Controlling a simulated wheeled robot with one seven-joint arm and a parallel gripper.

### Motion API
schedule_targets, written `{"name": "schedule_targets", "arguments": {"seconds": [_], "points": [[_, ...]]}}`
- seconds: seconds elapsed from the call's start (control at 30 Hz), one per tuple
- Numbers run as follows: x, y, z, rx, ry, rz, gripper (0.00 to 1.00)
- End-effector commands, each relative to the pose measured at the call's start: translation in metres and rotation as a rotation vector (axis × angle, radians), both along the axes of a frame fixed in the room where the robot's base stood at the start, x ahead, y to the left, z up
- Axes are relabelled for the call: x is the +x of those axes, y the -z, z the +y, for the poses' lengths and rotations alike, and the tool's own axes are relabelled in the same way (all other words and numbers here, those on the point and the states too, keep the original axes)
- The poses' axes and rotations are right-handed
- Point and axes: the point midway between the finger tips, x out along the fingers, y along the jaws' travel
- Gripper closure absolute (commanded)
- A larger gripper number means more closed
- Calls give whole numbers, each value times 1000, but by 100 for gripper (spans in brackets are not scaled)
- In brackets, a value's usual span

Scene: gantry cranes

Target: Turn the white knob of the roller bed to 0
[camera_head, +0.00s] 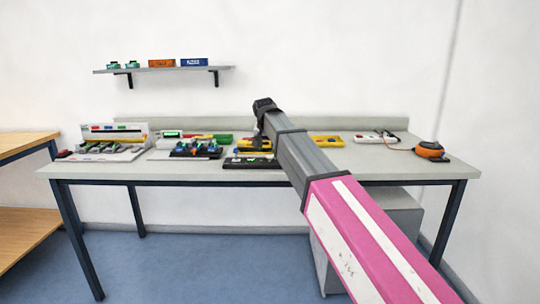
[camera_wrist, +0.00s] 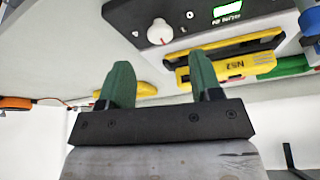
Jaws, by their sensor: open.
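A white knob (camera_wrist: 160,32) with a small red mark sits on a dark panel (camera_wrist: 130,12) in the wrist view. The panel bears a lit green display (camera_wrist: 228,12). My gripper (camera_wrist: 160,62) is open and empty, its two green fingers spread apart below the knob in the picture, not touching it. In the head view a dark panel with a green display (camera_head: 252,162) lies at the table's front edge. My arm reaches over the table there, and the fingers cannot be made out. The knob's setting is too small to read.
A yellow block (camera_wrist: 228,68) lies close to the panel and my fingers. The grey table (camera_head: 400,170) also holds a white rig (camera_head: 110,145) at left, a dark board with blue parts (camera_head: 195,150), and an orange round device (camera_head: 430,150) at right. The table's front right is clear.

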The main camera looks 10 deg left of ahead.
Motion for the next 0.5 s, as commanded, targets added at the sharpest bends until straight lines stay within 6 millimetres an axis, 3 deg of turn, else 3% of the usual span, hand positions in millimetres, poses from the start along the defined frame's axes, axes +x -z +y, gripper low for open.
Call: {"name": "schedule_targets", "arguments": {"seconds": [0.23, 0.5], "points": [[15, 36, 0, 0, 0, 1, 41], [21, 50, 0, 0, 0, 0, 41]]}}
